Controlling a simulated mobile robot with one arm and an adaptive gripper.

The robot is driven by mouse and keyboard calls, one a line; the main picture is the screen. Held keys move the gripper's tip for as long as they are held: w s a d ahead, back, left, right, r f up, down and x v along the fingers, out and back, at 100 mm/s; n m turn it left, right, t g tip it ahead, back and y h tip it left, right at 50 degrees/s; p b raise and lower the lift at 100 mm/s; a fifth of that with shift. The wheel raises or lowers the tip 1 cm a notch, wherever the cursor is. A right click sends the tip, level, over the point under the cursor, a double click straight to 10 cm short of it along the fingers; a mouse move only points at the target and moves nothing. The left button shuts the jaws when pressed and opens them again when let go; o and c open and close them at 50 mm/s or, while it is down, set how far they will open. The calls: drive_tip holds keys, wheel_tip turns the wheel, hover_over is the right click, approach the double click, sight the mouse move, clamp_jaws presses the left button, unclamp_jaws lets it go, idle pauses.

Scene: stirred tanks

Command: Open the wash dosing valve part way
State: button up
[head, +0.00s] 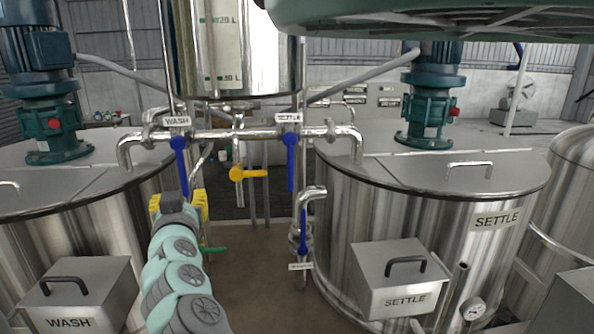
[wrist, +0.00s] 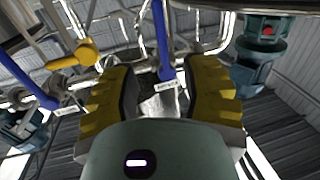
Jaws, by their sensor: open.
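The wash dosing valve has a long blue lever (head: 181,163) hanging almost straight down from the pipe below the WASH label (head: 177,121). My gripper (head: 178,200) is open just below and in front of the lever, its yellow fingers spread left and right. The wrist view looks upward and upside down. There the blue wash lever (wrist: 161,38) lines up with the gap between the open fingers (wrist: 160,80). Neither finger visibly touches it. How deep the lever sits between them, I cannot tell.
The settle valve's blue lever (head: 291,162) hangs to the right on the same pipe (head: 258,133). A yellow valve handle (head: 248,173) sticks out between the two. Steel tanks (head: 350,208) with motors stand on both sides. A lower blue-handled valve (head: 303,228) stands right of my arm.

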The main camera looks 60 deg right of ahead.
sight(183, 179)
drive_tip(key=shift+r+p+x, duration=0.15)
drive_tip(key=shift+p+x, duration=0.9)
drive_tip(key=shift+x, duration=1)
drive_tip(key=shift+r+p+x, duration=0.1)
drive_tip(key=shift+p+x, duration=0.9)
drive_tip(key=shift+x, duration=1.05)
drive_tip(key=shift+w+d+f+p, duration=0.15)
drive_tip(key=shift+w+d+p, duration=0.1)
drive_tip(key=shift+w+p, duration=0.25)
drive_tip(key=shift+w+d+p, duration=0.3)
drive_tip(key=shift+w+d, duration=0.1)
drive_tip(key=shift+d, duration=0.1)
drive_tip(key=shift+w+d+f+p, duration=0.1)
drive_tip(key=shift+w+d+p, duration=0.25)
drive_tip(key=shift+w, duration=0.2)
clamp_jaws()
